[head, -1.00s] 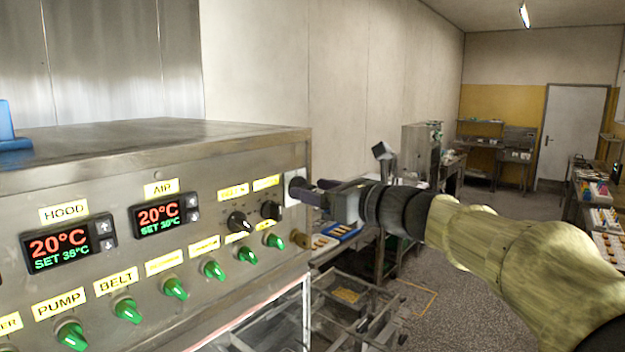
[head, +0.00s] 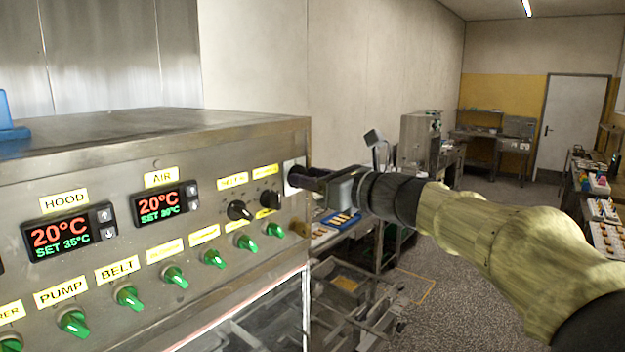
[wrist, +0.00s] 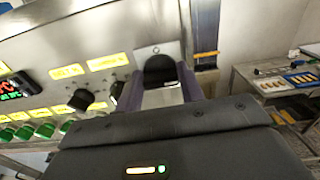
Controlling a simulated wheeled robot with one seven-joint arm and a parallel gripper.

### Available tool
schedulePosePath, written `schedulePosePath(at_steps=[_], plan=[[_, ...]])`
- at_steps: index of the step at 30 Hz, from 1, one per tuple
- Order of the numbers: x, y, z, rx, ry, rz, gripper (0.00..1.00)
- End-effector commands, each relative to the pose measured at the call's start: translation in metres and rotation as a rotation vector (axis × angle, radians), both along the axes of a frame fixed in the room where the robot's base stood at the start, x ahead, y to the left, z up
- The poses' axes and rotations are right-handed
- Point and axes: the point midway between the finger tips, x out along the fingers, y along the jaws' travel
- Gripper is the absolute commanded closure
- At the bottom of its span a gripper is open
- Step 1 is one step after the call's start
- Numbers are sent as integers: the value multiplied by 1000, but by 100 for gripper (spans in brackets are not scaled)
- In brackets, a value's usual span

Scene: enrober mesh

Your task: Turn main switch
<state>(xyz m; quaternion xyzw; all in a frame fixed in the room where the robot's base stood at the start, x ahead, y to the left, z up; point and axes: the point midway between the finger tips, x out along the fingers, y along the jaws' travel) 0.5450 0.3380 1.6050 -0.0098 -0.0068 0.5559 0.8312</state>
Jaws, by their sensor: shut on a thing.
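The main switch is a black knob (wrist: 160,70) on a pale plate (head: 291,176) at the right end of the steel control panel. My gripper (head: 306,178) reaches it from the right in the head view. In the wrist view its two purple fingers (wrist: 160,84) stand on either side of the knob and are shut on it. The fingers hide much of the knob in the head view, and its exact angle cannot be read there.
Two black knobs (head: 239,210) (head: 270,199) sit just left of the switch. A row of green knobs (head: 173,277) runs below, with lit displays (head: 60,237) above. A bench with a blue tray (head: 341,219) stands behind my gripper.

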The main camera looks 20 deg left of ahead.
Motion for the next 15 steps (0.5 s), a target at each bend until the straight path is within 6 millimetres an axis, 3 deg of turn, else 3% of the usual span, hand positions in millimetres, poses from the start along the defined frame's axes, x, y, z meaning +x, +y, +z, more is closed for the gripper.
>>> schedulePosePath(at_steps=[15], plan=[[-1, 0, -7, -117, -286, 0, 85]])
